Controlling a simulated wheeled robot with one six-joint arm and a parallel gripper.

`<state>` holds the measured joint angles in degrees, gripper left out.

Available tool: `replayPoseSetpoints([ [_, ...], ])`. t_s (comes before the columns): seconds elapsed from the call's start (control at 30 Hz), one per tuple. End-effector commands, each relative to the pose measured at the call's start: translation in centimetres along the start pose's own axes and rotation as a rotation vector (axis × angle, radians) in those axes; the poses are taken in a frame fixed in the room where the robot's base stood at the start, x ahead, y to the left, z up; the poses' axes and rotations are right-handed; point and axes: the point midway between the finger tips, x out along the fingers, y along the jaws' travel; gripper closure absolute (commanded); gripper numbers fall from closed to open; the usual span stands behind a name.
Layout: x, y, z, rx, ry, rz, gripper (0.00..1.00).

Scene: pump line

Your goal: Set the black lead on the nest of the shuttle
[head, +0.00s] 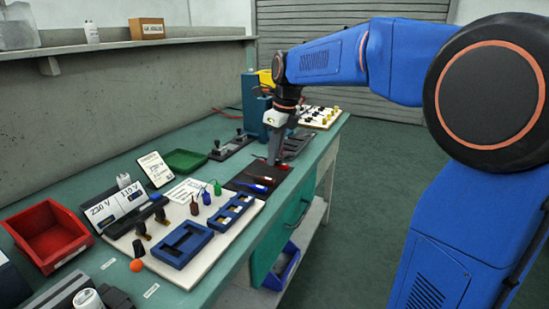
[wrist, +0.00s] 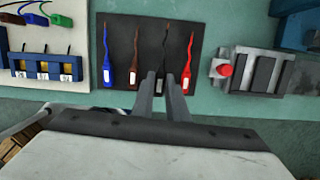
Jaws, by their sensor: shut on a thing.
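The black lead (wrist: 165,42) lies over a dark mat (wrist: 205,17) in the wrist view, in a row between a brown lead (wrist: 136,72) and a red lead (wrist: 187,60). A blue lead (wrist: 106,68) is at the row's left. My gripper (wrist: 160,86) is shut on the black lead's lower end, with its white label between the fingers. I cannot tell whether the lead is clear of the mat. In the head view my gripper (head: 273,157) is low over the mat. A grey fixture (wrist: 262,72) with two dark slots, perhaps the shuttle, sits right of the mat.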

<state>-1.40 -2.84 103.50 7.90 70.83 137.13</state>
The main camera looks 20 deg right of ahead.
Motion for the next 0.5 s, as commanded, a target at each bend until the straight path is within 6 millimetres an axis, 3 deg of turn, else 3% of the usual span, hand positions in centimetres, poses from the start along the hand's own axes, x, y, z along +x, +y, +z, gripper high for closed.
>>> replayPoseSetpoints([
  [0.5,-1.9,0.0,0.4,0.0,-0.001,-0.001,1.0],
])
